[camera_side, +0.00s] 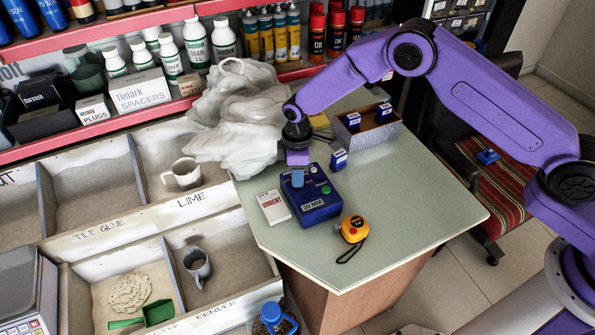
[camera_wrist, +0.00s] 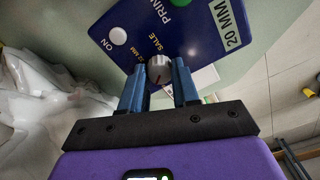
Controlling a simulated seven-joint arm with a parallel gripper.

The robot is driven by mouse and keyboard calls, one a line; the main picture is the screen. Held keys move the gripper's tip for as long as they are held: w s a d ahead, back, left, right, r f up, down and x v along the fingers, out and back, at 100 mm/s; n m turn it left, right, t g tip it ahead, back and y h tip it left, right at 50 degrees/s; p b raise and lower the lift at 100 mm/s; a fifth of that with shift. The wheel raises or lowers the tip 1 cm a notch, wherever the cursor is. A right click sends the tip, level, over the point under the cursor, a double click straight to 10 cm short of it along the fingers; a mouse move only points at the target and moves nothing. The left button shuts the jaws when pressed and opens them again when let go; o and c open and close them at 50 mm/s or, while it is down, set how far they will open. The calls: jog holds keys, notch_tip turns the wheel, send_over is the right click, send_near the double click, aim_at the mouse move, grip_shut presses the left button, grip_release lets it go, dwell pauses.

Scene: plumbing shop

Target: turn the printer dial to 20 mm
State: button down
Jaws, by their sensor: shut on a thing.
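In the wrist view the printer (camera_wrist: 190,32) shows a small silver dial (camera_wrist: 159,68) with a dark reddish pointer line. Small "SALE" and "MM" marks are printed beside the dial; the MM figure is hard to read. My gripper (camera_wrist: 160,76) has its two blue fingers on either side of the dial, shut on it. In the side view my gripper (camera_side: 298,180) comes down over the printer and hides the dial.
A white "URGENT" card (camera_side: 272,207) lies left of the printer, a yellow tape measure (camera_side: 354,230) at right. A small blue box (camera_side: 338,159) and a grey carton (camera_side: 370,137) stand behind. Crumpled plastic (camera_side: 235,125) lies behind left. The counter's right side is clear.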

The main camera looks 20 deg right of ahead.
jog(key=shift+n, duration=2.3)
jog(key=c, duration=0.8)
grip_release()
jog(key=shift+r, duration=8.75)
